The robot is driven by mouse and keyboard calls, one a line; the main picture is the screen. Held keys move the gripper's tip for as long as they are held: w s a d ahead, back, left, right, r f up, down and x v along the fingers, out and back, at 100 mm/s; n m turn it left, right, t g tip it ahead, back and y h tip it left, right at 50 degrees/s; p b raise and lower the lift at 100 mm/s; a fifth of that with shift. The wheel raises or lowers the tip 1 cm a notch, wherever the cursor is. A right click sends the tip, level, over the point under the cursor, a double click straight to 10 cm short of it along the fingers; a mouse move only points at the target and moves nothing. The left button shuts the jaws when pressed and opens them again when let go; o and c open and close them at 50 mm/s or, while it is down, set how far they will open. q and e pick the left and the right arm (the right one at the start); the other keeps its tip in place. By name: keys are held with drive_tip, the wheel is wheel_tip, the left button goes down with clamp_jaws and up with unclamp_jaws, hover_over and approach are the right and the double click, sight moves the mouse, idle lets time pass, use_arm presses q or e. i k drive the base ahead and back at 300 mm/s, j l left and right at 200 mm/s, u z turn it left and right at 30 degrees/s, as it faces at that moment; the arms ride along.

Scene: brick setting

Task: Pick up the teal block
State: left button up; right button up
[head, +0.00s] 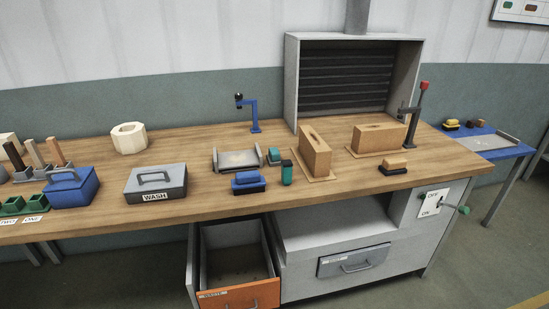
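A small teal block (273,156) stands on the wooden workbench (200,202), just right of a shallow grey tray (216,164). A taller, dark object with a teal top (287,172) stands close in front of it, to the right. I cannot tell whether the two touch. Neither of my grippers shows in the head view.
A blue brush-like block (248,181) lies in front of the tray. Two tan slotted blocks (315,153) (379,139) stand to the right. A grey box labelled WASH (154,184) and a blue box (73,188) stand left. An orange-fronted drawer (240,297) is open below.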

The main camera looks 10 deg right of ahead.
sight(273, 158)
drive_tip(key=i+j+z, duration=0.1)
drive_tip(key=j, duration=0.5)
drive_tip(key=i+j+z, duration=0.1)
drive_tip(key=j, duration=0.55)
drive_tip(key=i+j, duration=0.15)
drive_tip(key=j, duration=0.5)
drive_tip(key=z, duration=0.05)
